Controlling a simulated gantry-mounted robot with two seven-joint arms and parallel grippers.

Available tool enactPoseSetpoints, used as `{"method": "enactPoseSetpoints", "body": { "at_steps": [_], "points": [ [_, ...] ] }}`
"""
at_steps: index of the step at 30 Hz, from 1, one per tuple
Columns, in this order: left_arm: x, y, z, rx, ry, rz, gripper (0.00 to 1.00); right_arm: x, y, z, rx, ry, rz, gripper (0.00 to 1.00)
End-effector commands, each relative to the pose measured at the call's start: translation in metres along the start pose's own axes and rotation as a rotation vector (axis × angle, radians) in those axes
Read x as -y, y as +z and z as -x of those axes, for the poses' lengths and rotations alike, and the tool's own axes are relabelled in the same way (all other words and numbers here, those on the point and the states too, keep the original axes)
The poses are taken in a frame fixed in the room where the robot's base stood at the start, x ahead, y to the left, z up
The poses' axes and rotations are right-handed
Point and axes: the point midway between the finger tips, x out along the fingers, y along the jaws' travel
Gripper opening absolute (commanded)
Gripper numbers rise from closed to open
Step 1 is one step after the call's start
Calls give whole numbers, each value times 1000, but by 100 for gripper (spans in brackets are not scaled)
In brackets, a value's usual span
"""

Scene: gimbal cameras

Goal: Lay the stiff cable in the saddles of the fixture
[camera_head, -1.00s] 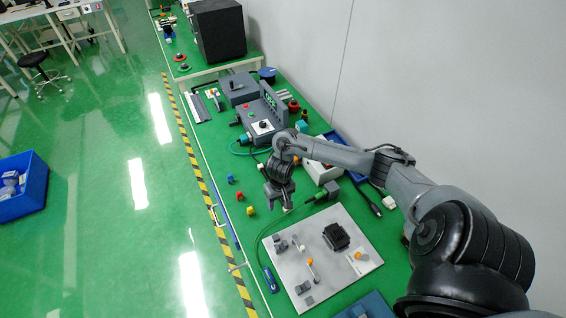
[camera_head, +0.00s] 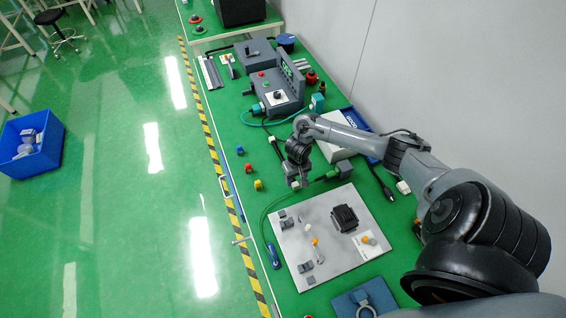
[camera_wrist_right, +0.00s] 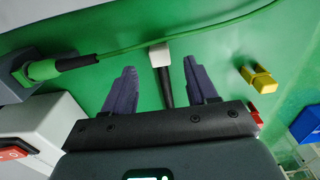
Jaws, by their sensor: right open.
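A straight black cable with white end blocks, apparently the stiff cable (camera_head: 278,149), lies on the green bench, partly hidden under my right arm. One white end and a short black length show in the right wrist view (camera_wrist_right: 160,56). My right gripper (camera_head: 296,182) is low over it, also seen in the right wrist view (camera_wrist_right: 160,78). It is open, with the cable between its fingers, which do not visibly touch it. The fixture appears to be the pale metal plate (camera_head: 328,272), with small dark grey blocks, perhaps the saddles (camera_head: 306,267), along its left side. My left gripper is not in view.
A green cable with a dark connector (camera_wrist_right: 75,62) runs close beyond the right fingertips. A yellow block (camera_wrist_right: 258,78) lies to their right. The plate carries a black finned block (camera_head: 344,217) and orange-topped parts (camera_head: 370,238). A grey control box (camera_head: 280,92) stands farther back.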

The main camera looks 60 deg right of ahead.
Motion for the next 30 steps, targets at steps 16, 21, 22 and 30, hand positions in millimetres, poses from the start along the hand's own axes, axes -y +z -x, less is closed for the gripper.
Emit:
{"method": "enactPoseSetpoints", "body": {
  "at_steps": [16,21,22,30],
  "points": [
    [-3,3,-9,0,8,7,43,1,-2,-30,-2,1,1,57],
    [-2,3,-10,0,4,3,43,1,-2,-29,-1,1,1,31],
    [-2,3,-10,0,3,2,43,1,-2,-29,-1,1,1,27],
    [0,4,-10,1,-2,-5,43,0,-2,-29,-2,1,1,0]
  ]
}}
